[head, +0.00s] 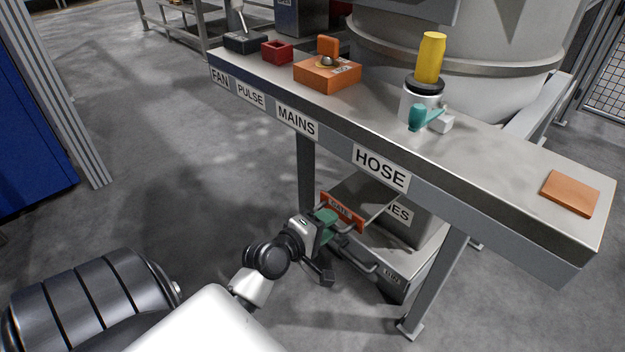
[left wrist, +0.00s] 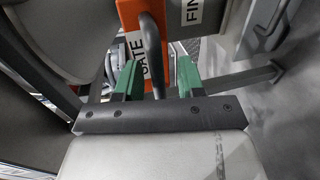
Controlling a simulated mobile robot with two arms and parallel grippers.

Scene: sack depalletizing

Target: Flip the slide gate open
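The slide gate is an orange-red plate labelled GATE (head: 342,208) under the bench. It also shows in the left wrist view (left wrist: 129,14), with a dark bar handle (left wrist: 151,45) in front of it. My left gripper (head: 325,224) is at the gate, below the bench edge. In the left wrist view, its green fingertips (left wrist: 159,76) stand apart on either side of the handle, with a visible gap on each side. The gripper partly hides the gate in the head view. My right gripper is in neither view.
The bench (head: 520,175) stands above the gate, with a leg (head: 437,285) to the right. A grey bin (head: 395,285) with a bar handle sits low beside the gripper. A teal-handled valve (head: 417,117), an orange box (head: 327,74) and an orange pad (head: 570,193) are on top.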

